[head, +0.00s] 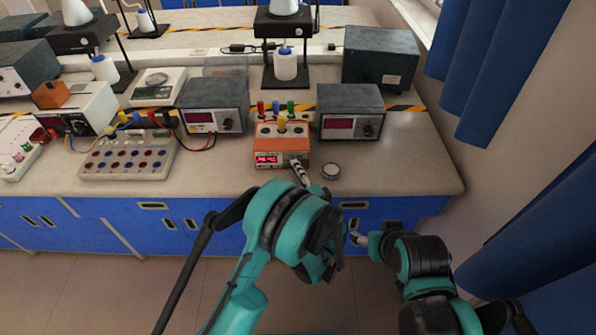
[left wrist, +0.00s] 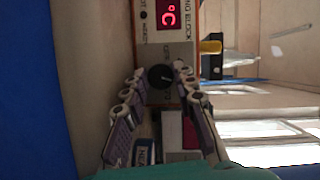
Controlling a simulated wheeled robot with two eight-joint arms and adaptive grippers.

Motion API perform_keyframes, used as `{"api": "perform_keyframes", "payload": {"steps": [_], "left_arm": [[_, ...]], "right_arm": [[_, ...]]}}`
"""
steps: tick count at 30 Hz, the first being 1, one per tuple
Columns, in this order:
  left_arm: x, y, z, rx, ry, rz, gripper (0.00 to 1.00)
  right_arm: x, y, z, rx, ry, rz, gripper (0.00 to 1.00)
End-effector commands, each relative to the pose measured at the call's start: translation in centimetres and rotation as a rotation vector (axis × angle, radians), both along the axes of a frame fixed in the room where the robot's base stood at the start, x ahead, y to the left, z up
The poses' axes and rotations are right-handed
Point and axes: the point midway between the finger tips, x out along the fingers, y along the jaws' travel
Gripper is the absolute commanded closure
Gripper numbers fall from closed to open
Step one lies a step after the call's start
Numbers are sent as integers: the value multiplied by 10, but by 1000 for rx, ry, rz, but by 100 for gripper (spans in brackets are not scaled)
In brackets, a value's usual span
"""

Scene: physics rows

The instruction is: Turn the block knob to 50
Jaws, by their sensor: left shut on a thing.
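The orange heating block (head: 268,142) stands near the front of the bench, with a lit red display and coloured-capped tubes on top. The dark round block knob (left wrist: 160,78) sits below the display there. My left gripper (left wrist: 160,72) has a finger on each side of the knob and is shut on it. In the head view my left gripper (head: 299,168) reaches the block's lower right front and hides the knob. My right gripper (head: 357,239) hangs before the bench, its jaws unclear.
Grey instrument boxes (head: 349,100) stand right and left behind the block. A socket board (head: 128,158) with wires is at left. The bench's front right is clear.

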Motion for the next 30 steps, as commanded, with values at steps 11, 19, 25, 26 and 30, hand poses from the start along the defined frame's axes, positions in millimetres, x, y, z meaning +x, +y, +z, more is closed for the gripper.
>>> {"api": "perform_keyframes", "payload": {"steps": [11,19,25,26,30], "left_arm": [[0,0,-1,-3,1,0,52],[0,0,-1,-3,2,0,52],[0,0,-1,-46,3,0,52],[0,0,0,-68,3,-1,52],[0,1,2,-262,3,0,52]], "right_arm": [[0,0,0,0,0,0,38],[0,0,0,0,0,0,38],[0,0,0,0,0,0,38],[0,0,0,0,0,0,38],[0,0,0,0,0,0,38]]}}
